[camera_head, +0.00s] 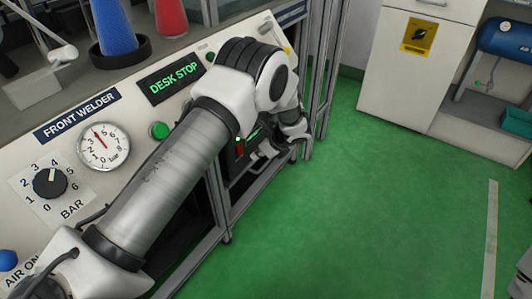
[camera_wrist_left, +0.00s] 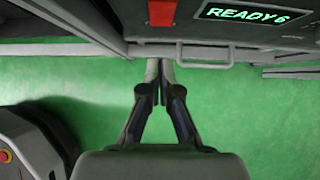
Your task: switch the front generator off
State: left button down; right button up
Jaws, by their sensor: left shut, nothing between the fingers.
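A dark unit with a lit green "READY 6" display (camera_wrist_left: 243,13) is at the top of the left wrist view; I take it to be the front generator. A red part (camera_wrist_left: 162,12), perhaps its switch, sits left of the display. In the head view the unit (camera_head: 240,147) is low under the bench, mostly hidden by my left arm. My left gripper (camera_wrist_left: 159,63) is shut and empty, its fingertips just below the unit's front in the picture and left of a grey handle (camera_wrist_left: 205,55). I cannot tell whether it touches anything. My right gripper is not in view.
The bench panel carries a pressure gauge (camera_head: 103,146), a black BAR knob (camera_head: 50,183), a green button (camera_head: 159,131) and a "DESK STOP" display (camera_head: 175,83). Metal frame posts (camera_head: 325,60) stand beyond the gripper. The green floor (camera_head: 350,220) is open. A white cabinet (camera_head: 410,75) stands at the back.

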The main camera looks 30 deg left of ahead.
aim_at(241, 151)
pick_arm(q)
jog(key=shift+w+a+f+b, duration=0.1)
jog(key=shift+a+f+b, duration=0.15)
jog(key=shift+a, duration=0.8)
jog(key=shift+w+a+f+b, duration=0.1)
jog(key=shift+a+b, duration=0.15)
jog(key=shift+a, duration=0.75)
jog(key=shift+f, duration=0.1)
jog(key=shift+a+y, duration=0.15)
jog(key=shift+y, duration=0.15)
jog(key=shift+r+p, duration=0.85)
jog(key=shift+r, duration=0.1)
jog(key=shift+f, duration=0.1)
